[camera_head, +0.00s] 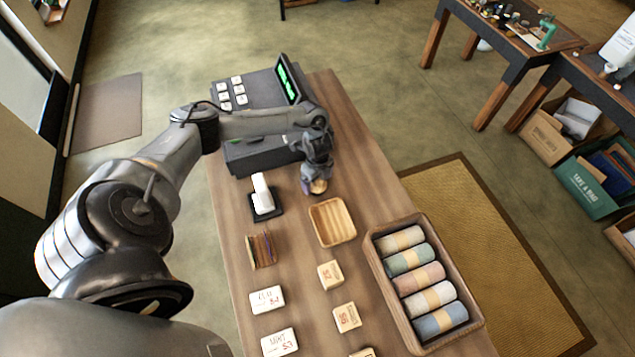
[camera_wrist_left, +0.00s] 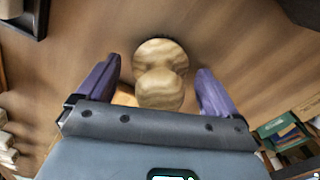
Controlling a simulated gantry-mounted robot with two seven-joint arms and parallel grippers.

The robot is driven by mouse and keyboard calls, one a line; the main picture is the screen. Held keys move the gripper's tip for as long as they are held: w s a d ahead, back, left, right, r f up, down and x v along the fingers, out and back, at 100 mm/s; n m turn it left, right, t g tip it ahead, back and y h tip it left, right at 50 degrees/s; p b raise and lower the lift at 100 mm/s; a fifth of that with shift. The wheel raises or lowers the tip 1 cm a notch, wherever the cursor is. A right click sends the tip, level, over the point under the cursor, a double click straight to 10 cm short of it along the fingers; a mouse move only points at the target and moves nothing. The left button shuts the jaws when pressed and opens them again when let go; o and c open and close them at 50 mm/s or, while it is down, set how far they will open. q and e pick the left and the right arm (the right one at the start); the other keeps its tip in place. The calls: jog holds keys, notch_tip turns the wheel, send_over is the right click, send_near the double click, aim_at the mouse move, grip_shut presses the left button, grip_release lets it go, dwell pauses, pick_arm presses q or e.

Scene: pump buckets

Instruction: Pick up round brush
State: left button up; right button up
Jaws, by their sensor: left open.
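The round brush shows in the left wrist view as a wooden knob (camera_wrist_left: 160,90) on a round wooden head (camera_wrist_left: 160,54), standing on the table. In the head view only a small part of the brush (camera_head: 318,187) shows under my left gripper (camera_head: 312,184). My left gripper is open, with its two purple fingers (camera_wrist_left: 157,85) on either side of the knob, apart from it. The gripper points down at the brush. My right gripper is in neither view.
A wooden tray (camera_head: 314,211) lies close in front of the brush. A white device on a black stand (camera_head: 262,199) is to the left. A cash register (camera_head: 247,152) is behind. A box of rolled towels (camera_head: 473,320), small labelled blocks (camera_head: 330,274) and a card stack (camera_head: 262,250) stand nearer.

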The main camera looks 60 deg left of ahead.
pick_arm(q)
jog(key=shift+c, duration=0.2)
jog(key=c, duration=1.2)
jog(key=shift+c, duration=0.2)
jog(key=shift+f, duration=0.1)
